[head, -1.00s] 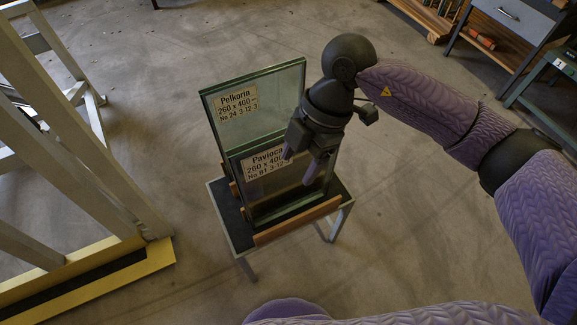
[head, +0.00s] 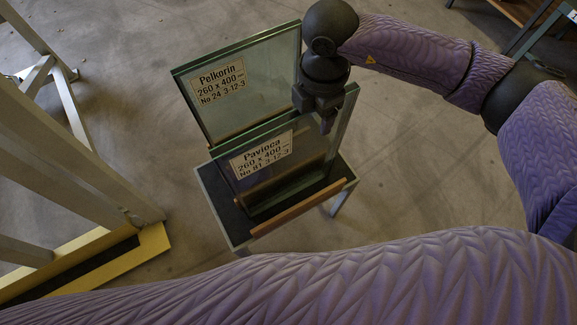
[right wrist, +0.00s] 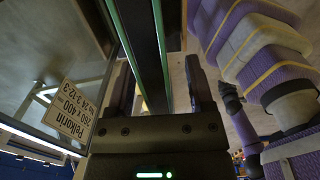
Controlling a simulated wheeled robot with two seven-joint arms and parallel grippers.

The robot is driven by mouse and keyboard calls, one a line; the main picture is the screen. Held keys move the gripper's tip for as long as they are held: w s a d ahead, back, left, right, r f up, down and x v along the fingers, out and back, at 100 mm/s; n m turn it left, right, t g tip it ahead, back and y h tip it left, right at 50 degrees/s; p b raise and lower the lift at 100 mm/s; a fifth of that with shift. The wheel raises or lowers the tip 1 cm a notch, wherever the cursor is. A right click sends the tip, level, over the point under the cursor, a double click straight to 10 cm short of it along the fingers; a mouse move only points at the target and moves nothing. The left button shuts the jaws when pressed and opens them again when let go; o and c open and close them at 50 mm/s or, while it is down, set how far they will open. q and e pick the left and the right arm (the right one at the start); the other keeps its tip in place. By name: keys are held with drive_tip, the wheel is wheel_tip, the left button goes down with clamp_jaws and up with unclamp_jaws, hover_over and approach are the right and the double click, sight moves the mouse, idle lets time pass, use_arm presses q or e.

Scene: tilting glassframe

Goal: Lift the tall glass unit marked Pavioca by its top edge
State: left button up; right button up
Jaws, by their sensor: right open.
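The Pavioca glass unit (head: 268,180) stands upright, a framed pane with a white label on its upper left, in front of the Pelkorin unit on a small stand. My right gripper (head: 326,122) points down over the right part of its top edge. In the right wrist view, the Pavioca unit's two green glass edges (right wrist: 160,40) run between the spread fingers of my right gripper (right wrist: 162,92), with no clear grip on them. The gripper's wrist hides a piece of the top edge in the head view. My left gripper is out of view.
The Pelkorin unit (head: 262,100) stands close behind, its label also showing in the right wrist view (right wrist: 72,108). A wooden strip (head: 300,210) edges the stand's front (head: 215,215). A large frame (head: 65,160) with a yellow base stands at left. Open floor lies around.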

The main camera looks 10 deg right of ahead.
clamp_jaws()
idle(0.5)
drive_tip(key=shift+r, duration=0.1)
idle(0.8)
